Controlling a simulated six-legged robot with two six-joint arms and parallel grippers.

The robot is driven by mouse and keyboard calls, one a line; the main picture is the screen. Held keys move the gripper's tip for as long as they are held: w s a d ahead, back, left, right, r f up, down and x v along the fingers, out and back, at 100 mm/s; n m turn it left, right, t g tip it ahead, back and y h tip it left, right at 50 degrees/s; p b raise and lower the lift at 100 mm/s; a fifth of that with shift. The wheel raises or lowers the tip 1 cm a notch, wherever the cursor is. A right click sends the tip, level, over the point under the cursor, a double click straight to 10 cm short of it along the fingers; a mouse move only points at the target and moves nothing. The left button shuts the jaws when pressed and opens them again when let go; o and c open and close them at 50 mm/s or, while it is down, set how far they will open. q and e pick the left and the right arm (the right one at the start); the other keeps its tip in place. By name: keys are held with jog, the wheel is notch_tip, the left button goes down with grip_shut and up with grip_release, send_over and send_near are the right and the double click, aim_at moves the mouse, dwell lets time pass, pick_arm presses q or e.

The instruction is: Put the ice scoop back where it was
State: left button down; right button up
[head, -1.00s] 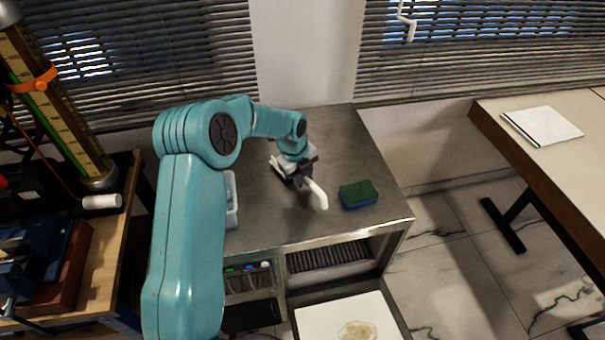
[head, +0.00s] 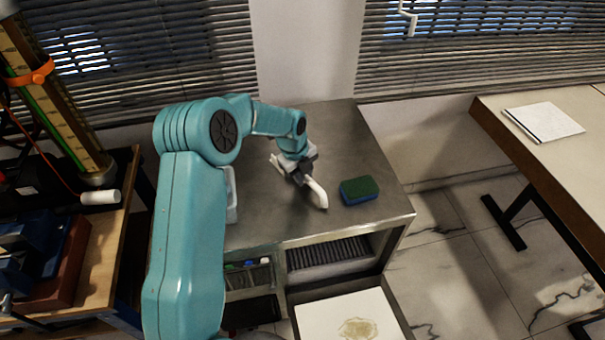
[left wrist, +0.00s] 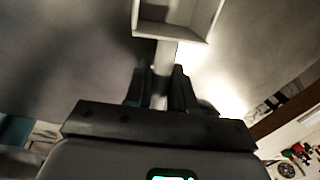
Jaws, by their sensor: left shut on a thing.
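The white ice scoop (head: 318,195) is in my left gripper (head: 301,175), over the steel-topped cabinet (head: 265,215). One white end sticks out at the front right, and another white bit shows left of the jaws. In the left wrist view, the scoop's open, box-shaped end (left wrist: 212,16) is at the top. Its pale handle (left wrist: 160,58) runs down between the dark fingers of my left gripper (left wrist: 160,90), which are shut on it. I cannot tell whether the scoop touches the top. My right gripper is out of view.
A green and blue sponge (head: 359,190) lies just right of the scoop. A white container (head: 232,198) is partly hidden behind my left arm. Below, the cabinet has open shelves and a drawer with a pale sheet (head: 350,316). Right of the sponge the top is clear.

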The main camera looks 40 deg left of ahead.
pick_arm(q)
jog(key=c, duration=0.9)
grip_release()
jog(key=shift+o, duration=0.2)
jog(key=s+r+b, duration=0.1)
jog(key=s+r, duration=0.2)
jog(key=r, duration=1.3)
jog(key=shift+a, duration=0.45)
